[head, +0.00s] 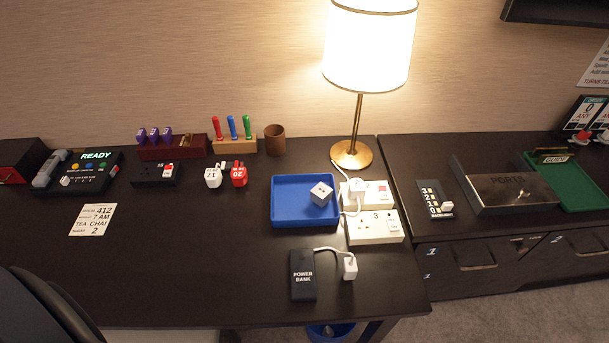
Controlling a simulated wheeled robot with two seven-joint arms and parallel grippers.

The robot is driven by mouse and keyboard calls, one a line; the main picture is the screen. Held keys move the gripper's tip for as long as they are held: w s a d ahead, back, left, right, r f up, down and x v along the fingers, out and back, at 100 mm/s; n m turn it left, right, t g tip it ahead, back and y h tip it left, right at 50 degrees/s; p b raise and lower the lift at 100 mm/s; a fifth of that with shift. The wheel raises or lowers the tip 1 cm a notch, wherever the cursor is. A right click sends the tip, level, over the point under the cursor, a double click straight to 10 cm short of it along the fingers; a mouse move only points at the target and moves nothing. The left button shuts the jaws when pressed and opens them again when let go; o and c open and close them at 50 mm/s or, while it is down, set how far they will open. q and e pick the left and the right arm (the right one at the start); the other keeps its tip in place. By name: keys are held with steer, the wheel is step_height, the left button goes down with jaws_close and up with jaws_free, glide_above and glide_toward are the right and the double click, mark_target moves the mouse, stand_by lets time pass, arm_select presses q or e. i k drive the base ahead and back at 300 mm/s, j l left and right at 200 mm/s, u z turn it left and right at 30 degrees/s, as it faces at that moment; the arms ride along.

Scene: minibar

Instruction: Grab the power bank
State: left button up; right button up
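The power bank (302,276) is a flat black block with white "POWER BANK" lettering. It lies on the dark desk (190,270) close to its front edge, right of the middle of the head view. A white cable runs from near its top right to a white plug (349,267) beside it on the right. Neither of my grippers shows in the head view.
Behind the power bank are a blue tray (288,220) holding a white cube and white socket boxes (374,228). A lamp (352,154) stands at the back. A chair back (40,310) is at the lower left. The desk left of the power bank is clear.

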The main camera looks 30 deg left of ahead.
mark_target(303, 277)
steer(key=u, duration=0.85)
steer(key=k, duration=0.1)
